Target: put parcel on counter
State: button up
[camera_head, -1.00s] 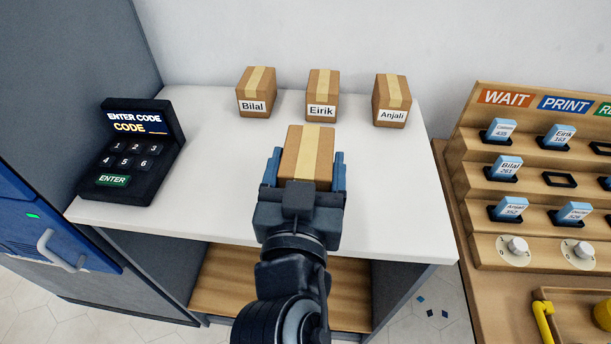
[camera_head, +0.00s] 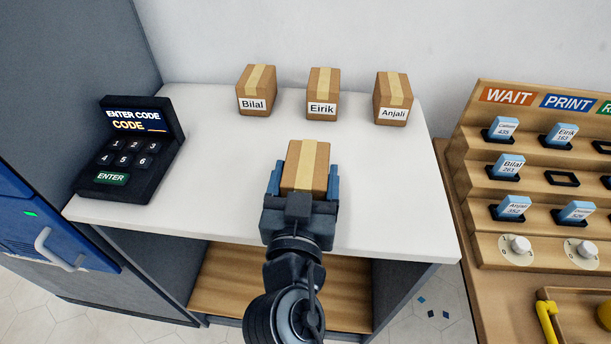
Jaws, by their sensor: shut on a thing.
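A brown cardboard parcel (camera_head: 306,165) with a pale tape strip is held between the blue fingers of my gripper (camera_head: 304,180). My gripper is shut on it, over the front middle part of the white counter (camera_head: 390,215). I cannot tell whether the parcel touches the counter top. No label shows on the side of the parcel that I see.
Parcels labelled Bilal (camera_head: 256,92), Eirik (camera_head: 323,95) and Anjali (camera_head: 393,100) stand along the counter's back. A dark code keypad (camera_head: 130,150) stands at the left. A wooden card rack (camera_head: 540,180) is on the right. Counter around the gripper is clear.

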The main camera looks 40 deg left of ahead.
jog(key=o, duration=1.2)
jog(key=shift+c, duration=0.2)
jog(key=shift+r+p, duration=0.15)
jog(key=shift+p, duration=0.15)
jog(key=b+v, duration=0.3)
jog(key=v, duration=0.9)
jog(key=s+d+f+h, duration=0.1)
jog(key=d+f, duration=0.2)
jog(key=d, duration=0.3)
jog(key=s+d+f+m+g+h, duration=0.1)
jog(key=d+f, duration=0.2)
jog(key=d, duration=0.4)
jog(key=s+d+f+h, duration=0.1)
jog(key=d+f, duration=0.3)
jog(key=d, duration=0.2)
jog(key=s+d+r+m+h, duration=0.2)
jog(key=s+d+h, duration=0.1)
jog(key=s+d, duration=0.4)
jog(key=s+d+r+m+h, duration=0.3)
jog(key=s+d, duration=0.5)
jog(key=d, duration=0.3)
jog(key=shift+t+h, duration=0.3)
